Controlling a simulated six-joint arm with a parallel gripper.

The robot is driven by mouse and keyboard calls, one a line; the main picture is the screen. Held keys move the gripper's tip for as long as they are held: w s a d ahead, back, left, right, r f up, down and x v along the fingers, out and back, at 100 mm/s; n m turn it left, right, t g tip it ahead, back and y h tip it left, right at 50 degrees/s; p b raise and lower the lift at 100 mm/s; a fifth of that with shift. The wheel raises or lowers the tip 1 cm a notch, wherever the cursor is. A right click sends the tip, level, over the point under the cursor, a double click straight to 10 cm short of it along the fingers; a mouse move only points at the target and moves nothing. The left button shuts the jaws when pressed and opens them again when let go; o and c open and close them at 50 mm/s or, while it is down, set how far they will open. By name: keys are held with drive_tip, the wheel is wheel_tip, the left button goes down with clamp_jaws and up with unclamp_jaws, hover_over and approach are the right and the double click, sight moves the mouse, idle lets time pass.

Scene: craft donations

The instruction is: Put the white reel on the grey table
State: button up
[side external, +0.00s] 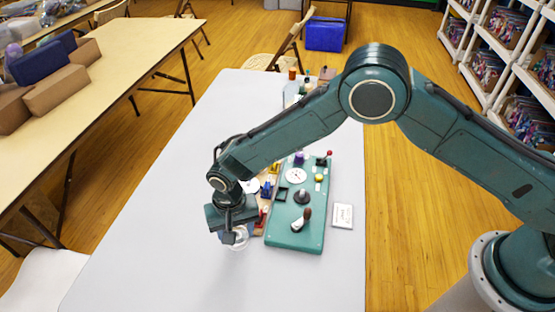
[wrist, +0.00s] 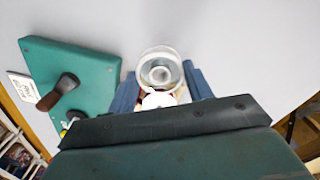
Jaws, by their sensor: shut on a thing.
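The white reel (wrist: 160,72) shows end-on in the wrist view, round and pale with a dark ring at its centre. It sits between the two blue fingers of my gripper (wrist: 162,88), which is shut on it. In the side external view my gripper (side external: 236,230) points down over the grey table (side external: 150,240), left of the green board, and the reel (side external: 238,242) shows at the fingertips. I cannot tell whether the reel touches the table. Part of the reel is hidden by the fingers and the gripper body.
A green board (side external: 312,231) with knobs, a dial and a brown-handled lever lies just right of my gripper. A small white card (side external: 342,215) lies beyond it. Small bottles (side external: 292,88) stand at the table's far end. The table's left and near parts are clear.

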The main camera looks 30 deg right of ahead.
drive_tip(key=shift+f, duration=1.7)
drive_tip(key=shift+f, duration=0.6)
idle(0.4)
drive_tip(key=o, duration=0.9)
drive_tip(key=shift+r, duration=3.75)
